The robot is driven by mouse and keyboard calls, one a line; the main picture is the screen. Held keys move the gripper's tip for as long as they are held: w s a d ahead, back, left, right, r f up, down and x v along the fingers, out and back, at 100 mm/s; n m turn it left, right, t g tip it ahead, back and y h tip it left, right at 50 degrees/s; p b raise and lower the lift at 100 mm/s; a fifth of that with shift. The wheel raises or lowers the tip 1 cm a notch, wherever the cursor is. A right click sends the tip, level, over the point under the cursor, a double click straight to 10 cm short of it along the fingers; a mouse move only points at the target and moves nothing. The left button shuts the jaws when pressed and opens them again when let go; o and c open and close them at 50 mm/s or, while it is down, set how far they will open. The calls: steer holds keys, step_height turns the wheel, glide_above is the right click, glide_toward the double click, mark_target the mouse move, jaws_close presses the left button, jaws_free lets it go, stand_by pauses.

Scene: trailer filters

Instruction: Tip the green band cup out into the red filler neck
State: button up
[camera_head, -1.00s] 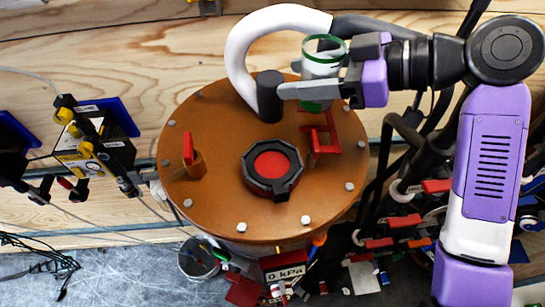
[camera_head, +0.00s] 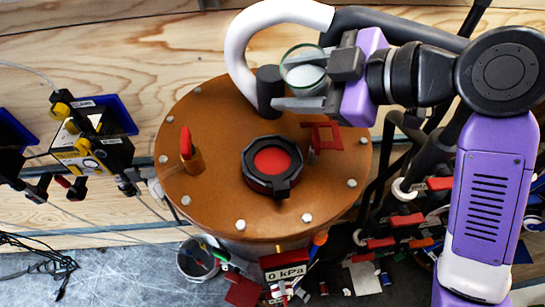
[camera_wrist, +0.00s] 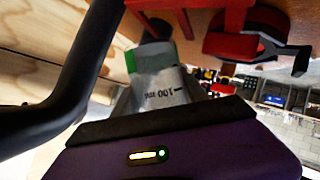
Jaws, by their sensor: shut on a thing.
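The green band cup (camera_head: 303,72) is clear with a green rim and pale contents inside. Its open mouth shows towards the head camera. My gripper (camera_head: 308,86) is shut on it, one finger on each side. In the wrist view the cup's clear wall (camera_wrist: 160,88) shows a 100 ml mark and a green band. The red filler neck (camera_head: 271,162) is a red disc within a black octagonal ring, on top of the brown drum, below and left of the cup in the head view. The cup is above the drum, apart from the neck.
The brown round lid (camera_head: 225,120) has bolts around its edge. A red lever (camera_head: 187,145) stands at its left and a red bracket (camera_head: 322,135) at its right. A white curved pipe (camera_head: 240,52) with a black end rises right beside the cup.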

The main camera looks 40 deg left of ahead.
steer(key=shift+s, duration=0.15)
steer(key=shift+t, duration=0.3)
steer(key=shift+s+n+b, duration=0.3)
steer(key=shift+n+b, duration=0.2)
steer(key=shift+b, duration=0.1)
steer(key=shift+f+n+t+b, duration=0.2)
steer(key=shift+n+t+b, duration=0.4)
steer(key=shift+b, duration=0.45)
steer(key=shift+w+r+n+t+b, duration=0.15)
steer(key=shift+r+n+t+b, duration=0.25)
steer(key=shift+r+t+b, duration=0.15)
stand_by(0.4)
steer(key=shift+w+f+n+t+y+b, duration=0.1)
steer(key=shift+f+n+t+y+b, duration=0.3)
steer(key=shift+b, duration=0.95)
steer(key=shift+r+n+t+b, duration=0.55)
steer(key=shift+n+b, duration=0.15)
steer(key=shift+b, duration=0.2)
stand_by(1.0)
steer(key=shift+s+f+n+t+b, duration=0.25)
steer(key=shift+s+n+t+b, duration=0.2)
steer(key=shift+b, duration=1.15)
